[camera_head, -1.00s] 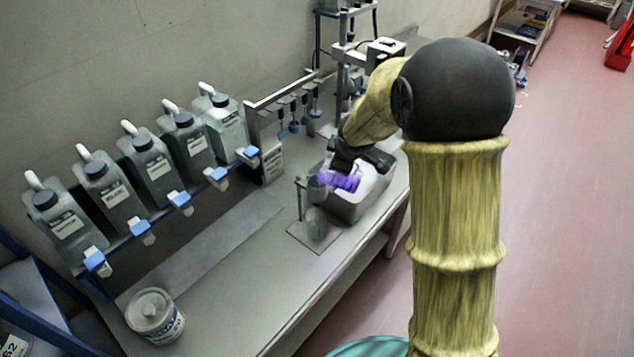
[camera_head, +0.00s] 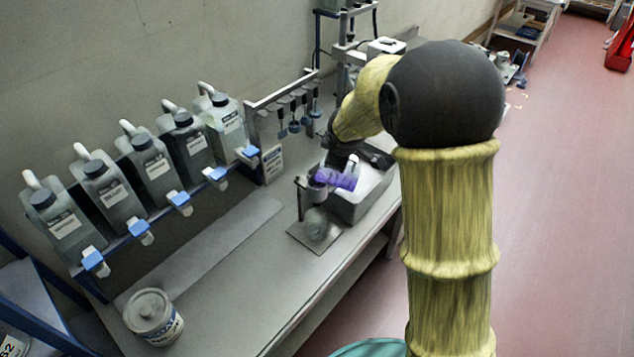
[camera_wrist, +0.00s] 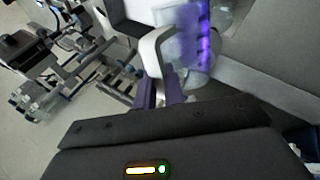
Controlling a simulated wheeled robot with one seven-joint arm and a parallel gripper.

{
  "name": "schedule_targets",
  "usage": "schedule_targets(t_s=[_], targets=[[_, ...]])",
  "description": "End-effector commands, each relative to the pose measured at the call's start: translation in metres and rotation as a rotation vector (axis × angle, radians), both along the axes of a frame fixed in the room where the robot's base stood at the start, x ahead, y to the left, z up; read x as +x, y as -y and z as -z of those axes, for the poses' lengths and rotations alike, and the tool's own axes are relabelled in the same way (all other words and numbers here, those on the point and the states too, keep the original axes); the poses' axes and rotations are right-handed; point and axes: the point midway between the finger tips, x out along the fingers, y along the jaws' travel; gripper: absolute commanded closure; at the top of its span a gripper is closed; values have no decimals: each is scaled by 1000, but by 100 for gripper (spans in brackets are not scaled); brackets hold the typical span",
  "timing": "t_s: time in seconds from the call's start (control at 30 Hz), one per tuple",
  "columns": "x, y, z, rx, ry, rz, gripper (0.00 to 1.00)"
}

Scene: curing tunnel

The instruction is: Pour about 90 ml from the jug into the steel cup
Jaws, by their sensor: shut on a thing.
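The translucent jug (camera_wrist: 185,42) with a white handle (camera_wrist: 152,48) is in my gripper. My gripper (camera_wrist: 165,88) is shut on the handle, with purplish fingers. A violet band shows on the jug's far side in the wrist view.
A rounded, see-through vessel (camera_head: 318,224) stands on a mat below the cup. A grey bin (camera_head: 362,203) is just right. Several jugs with blue taps line the rack (camera_head: 150,225) at left. A white tub (camera_head: 152,312) stands at the front left.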

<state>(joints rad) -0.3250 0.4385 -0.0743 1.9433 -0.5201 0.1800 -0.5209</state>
Motion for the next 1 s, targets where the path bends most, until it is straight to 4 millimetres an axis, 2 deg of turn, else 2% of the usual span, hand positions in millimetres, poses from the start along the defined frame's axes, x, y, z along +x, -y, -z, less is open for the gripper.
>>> schedule_targets(t_s=[0.47,0.83,1.0], targets=[[1,-2,-2,-28,-7,0,100],[-5,29,4,131,30,11,100],[-5,28,10,153,39,5,100]])
